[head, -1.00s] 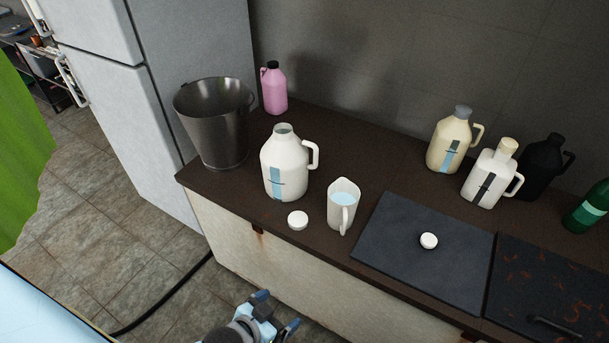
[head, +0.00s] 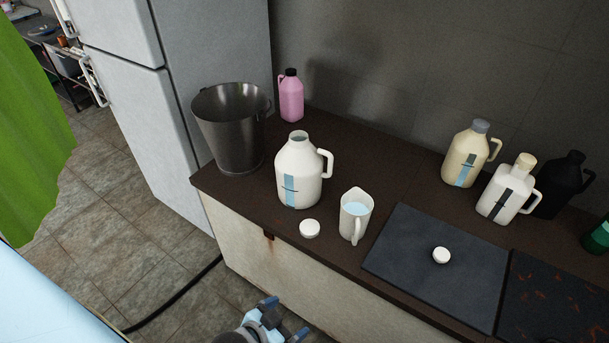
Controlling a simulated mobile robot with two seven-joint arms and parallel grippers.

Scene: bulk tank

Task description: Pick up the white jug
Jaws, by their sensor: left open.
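A white jug (head: 299,178) with a blue stripe, a side handle and an open mouth stands upright on the dark brown counter. A white cap (head: 309,229) lies in front of it. A white measuring pitcher (head: 354,222) with bluish liquid stands to its right. Another white jug (head: 503,195), with a dark stripe and a beige cap, stands farther right at the back. My left gripper (head: 285,317) is open and empty at the bottom edge, in front of the counter and apart from the jugs. My right gripper is not in view.
A metal bucket (head: 229,135) and a pink bottle (head: 291,96) stand left of and behind the open jug. A cream jug (head: 465,155) and a black jug (head: 561,185) stand at right. A dark board (head: 430,285) holds a white cap. A fridge (head: 165,110) stands left.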

